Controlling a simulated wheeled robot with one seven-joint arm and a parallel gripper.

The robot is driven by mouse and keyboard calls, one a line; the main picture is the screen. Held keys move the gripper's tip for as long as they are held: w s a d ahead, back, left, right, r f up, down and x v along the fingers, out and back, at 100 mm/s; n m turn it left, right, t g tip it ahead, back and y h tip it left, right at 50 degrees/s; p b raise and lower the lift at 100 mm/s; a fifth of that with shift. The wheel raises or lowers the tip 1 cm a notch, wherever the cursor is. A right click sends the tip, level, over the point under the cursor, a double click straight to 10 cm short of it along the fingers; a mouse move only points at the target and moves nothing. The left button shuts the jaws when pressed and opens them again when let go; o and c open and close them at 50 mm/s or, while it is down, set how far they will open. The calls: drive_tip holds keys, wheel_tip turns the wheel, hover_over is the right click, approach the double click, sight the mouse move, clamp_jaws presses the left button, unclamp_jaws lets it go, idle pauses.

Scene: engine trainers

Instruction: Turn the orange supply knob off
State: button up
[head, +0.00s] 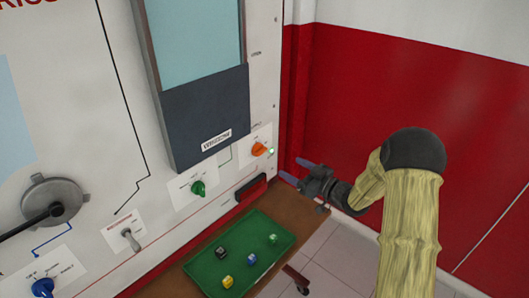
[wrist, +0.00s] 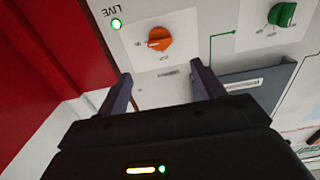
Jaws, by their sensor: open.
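The orange supply knob (head: 259,149) sits on a white plate at the right of the panel, with a lit green lamp beside it. In the wrist view the orange knob (wrist: 159,39) is ahead of and between the two fingertips, apart from them. A green lamp (wrist: 116,24) marked LIVE glows there. My gripper (head: 293,171) is to the right of the knob, its fingers pointing at the panel. In the wrist view my gripper (wrist: 160,75) is open and empty.
A green knob (head: 198,188) is left of the orange one. A black handle (head: 251,187) sticks out below. A green tray (head: 205,276) with several small coloured dice lies on the brown bench. A red wall (head: 345,90) stands at the right. A toggle switch (head: 131,240) and blue knob (head: 43,287) are farther left.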

sight(263, 152)
drive_tip(key=p+x, duration=0.1)
drive_tip(key=x, duration=1.2)
drive_tip(key=shift+w+p, duration=0.1)
drive_tip(key=shift+p, duration=0.25)
drive_tip(key=c, duration=1)
